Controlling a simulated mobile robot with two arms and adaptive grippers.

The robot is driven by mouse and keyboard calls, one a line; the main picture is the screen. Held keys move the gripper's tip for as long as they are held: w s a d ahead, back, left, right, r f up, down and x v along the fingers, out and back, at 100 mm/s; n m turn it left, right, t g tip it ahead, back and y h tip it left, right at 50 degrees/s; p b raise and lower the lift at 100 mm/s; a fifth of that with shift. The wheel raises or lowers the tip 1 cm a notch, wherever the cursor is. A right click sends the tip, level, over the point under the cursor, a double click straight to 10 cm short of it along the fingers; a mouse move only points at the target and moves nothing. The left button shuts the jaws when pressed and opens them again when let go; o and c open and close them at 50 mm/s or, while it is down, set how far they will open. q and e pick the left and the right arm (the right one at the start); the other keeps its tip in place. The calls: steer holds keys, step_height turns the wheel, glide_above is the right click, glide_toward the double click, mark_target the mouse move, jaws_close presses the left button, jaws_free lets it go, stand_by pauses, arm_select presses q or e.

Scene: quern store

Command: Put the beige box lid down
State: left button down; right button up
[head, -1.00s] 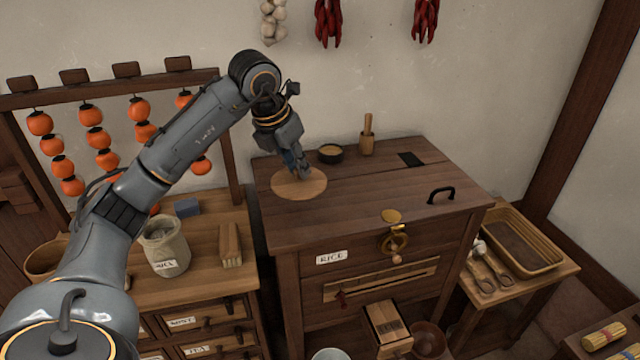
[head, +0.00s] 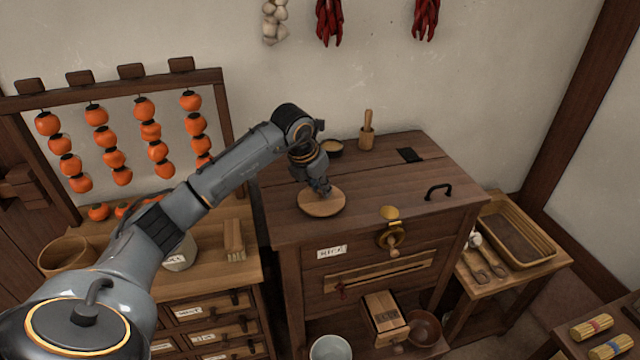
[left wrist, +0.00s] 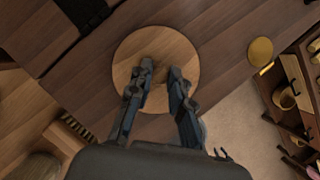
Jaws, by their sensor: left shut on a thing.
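The beige box lid (head: 321,203) is a round, flat, light wooden disc. It is over the front left part of the dark wooden rice chest's top (head: 385,180). My left gripper (head: 322,188) points down at the middle of the lid and is shut on it. In the left wrist view the lid (left wrist: 185,48) shows beyond both fingers (left wrist: 159,72), with a small darker spot between the tips. The hold itself is partly hidden. I cannot tell whether the lid touches the chest top or hangs just above it. My right gripper is not in view.
A dark bowl (head: 333,149) and a wooden mortar with pestle (head: 367,132) stand at the chest's back. A black handle (head: 439,191) is at its right. A brush (head: 234,240) and jar (head: 180,255) are on the left cabinet. The chest top's middle is clear.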

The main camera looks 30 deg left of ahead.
arm_select(q)
steer(key=c, duration=1.6)
jaws_free()
steer(key=shift+f, duration=0.1)
steer(key=o, duration=0.4)
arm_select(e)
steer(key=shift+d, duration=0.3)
arm_select(q)
steer(key=b+v, duration=0.2)
steer(key=v, duration=1)
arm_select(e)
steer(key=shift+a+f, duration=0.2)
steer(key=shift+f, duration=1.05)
